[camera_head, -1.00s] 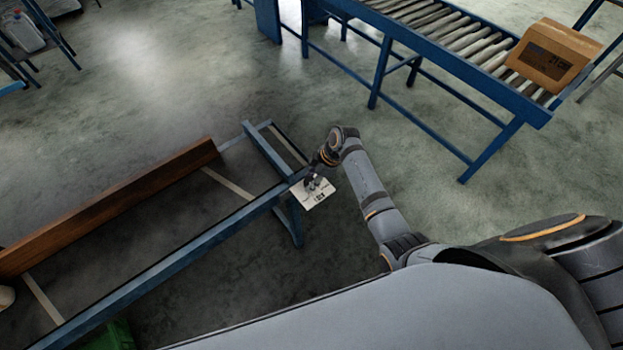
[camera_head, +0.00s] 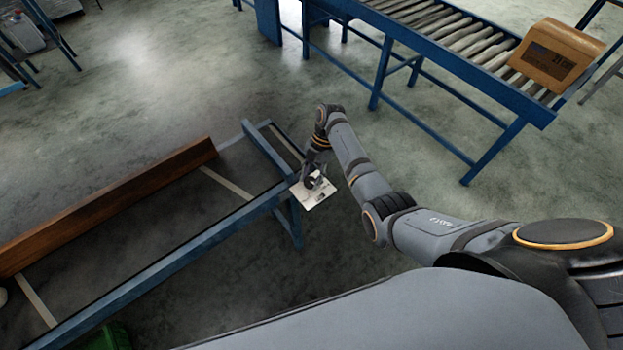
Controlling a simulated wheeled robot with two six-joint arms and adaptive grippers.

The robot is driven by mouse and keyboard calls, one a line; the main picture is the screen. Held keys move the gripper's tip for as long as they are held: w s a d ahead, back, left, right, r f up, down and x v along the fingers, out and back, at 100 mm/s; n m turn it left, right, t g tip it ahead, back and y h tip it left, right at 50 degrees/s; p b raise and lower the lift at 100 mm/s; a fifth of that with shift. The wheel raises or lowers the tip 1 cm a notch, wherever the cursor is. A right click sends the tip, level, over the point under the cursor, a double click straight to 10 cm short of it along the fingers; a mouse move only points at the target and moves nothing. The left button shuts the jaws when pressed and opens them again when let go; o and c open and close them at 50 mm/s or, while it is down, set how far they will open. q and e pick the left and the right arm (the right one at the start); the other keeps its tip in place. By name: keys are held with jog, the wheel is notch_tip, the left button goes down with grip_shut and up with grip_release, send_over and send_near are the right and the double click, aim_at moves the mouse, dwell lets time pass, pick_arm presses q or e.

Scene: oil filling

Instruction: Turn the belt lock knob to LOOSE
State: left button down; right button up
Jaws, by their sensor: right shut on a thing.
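The white label plate (camera_head: 322,198) with dark markings sits at the near right corner of the blue frame. My right gripper (camera_head: 311,182) is at this plate, with its fingers low over the upper left part of it. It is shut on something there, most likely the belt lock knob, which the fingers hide. The lettering on the plate is too small to read and partly covered. My left gripper is not in view.
The blue frame (camera_head: 205,240) runs from lower left to the centre, with a brown wooden beam (camera_head: 110,208) along its far side. A blue roller conveyor (camera_head: 440,30) carrying a cardboard box (camera_head: 555,55) stands at upper right. Open floor (camera_head: 180,85) lies between.

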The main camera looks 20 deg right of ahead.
jog(key=n+h, duration=0.1)
jog(key=n, duration=0.2)
jog(key=n+g+b, duration=0.1)
jog(key=n, duration=0.1)
jog(key=shift+w+a+n+h, duration=0.1)
jog(key=shift+a+n+h, duration=0.05)
jog(key=shift+n+h, duration=0.25)
dwell(0.4)
jog(key=o, duration=1.2)
jog(key=shift+g, duration=0.3)
jog(key=shift+c, duration=0.2)
